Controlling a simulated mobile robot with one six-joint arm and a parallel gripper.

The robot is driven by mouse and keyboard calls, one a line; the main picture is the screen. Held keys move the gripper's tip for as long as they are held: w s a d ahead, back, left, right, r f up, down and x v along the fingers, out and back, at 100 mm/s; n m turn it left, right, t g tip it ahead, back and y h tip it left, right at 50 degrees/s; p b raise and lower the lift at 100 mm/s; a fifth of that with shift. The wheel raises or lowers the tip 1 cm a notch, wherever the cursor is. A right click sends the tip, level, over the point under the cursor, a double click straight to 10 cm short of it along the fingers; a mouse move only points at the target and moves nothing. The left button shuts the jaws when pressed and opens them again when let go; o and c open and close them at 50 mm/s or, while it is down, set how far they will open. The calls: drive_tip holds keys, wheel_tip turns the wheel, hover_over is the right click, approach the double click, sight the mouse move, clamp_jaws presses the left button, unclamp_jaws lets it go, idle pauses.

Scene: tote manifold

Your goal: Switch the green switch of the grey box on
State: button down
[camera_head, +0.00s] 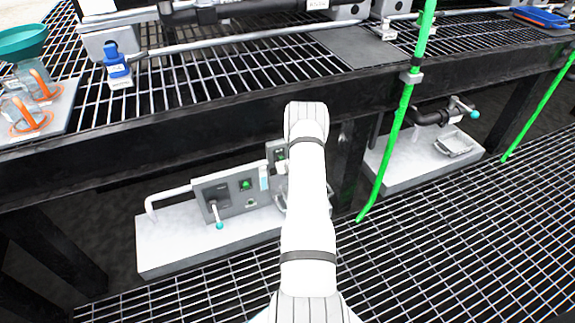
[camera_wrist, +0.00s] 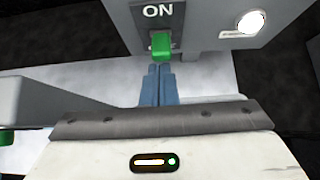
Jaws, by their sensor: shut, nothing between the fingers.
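In the wrist view the grey box (camera_wrist: 207,30) fills the top, with a dark plate reading "ON" above the green switch (camera_wrist: 161,44). My gripper (camera_wrist: 160,68) has its two blue fingers together, with nothing between them. The fingertips are just below the green switch in the picture; whether they touch it I cannot tell. In the head view my white arm hides my gripper and part of the grey panels under the bench. A green element (camera_head: 245,184) shows on the left panel; I cannot tell whether it is the same switch.
A round white light (camera_wrist: 250,21) is on the box, right of the switch. A grey body (camera_wrist: 50,103) stands close at left. In the head view, a lever with a teal tip (camera_head: 219,225) and a black bench beam (camera_head: 210,138) are near my arm.

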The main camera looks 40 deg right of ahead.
drive_tip(key=shift+s+d+r, duration=0.1)
drive_tip(key=shift+d+r, duration=0.05)
drive_tip(key=shift+r, duration=0.55)
drive_tip(key=shift+r, duration=0.1)
drive_tip(key=p+v, duration=0.3)
drive_tip(key=v, duration=0.6)
drive_tip(key=shift+s+r+p, duration=0.2)
drive_tip(key=shift+r+p, duration=0.1)
drive_tip(key=shift+r, duration=0.05)
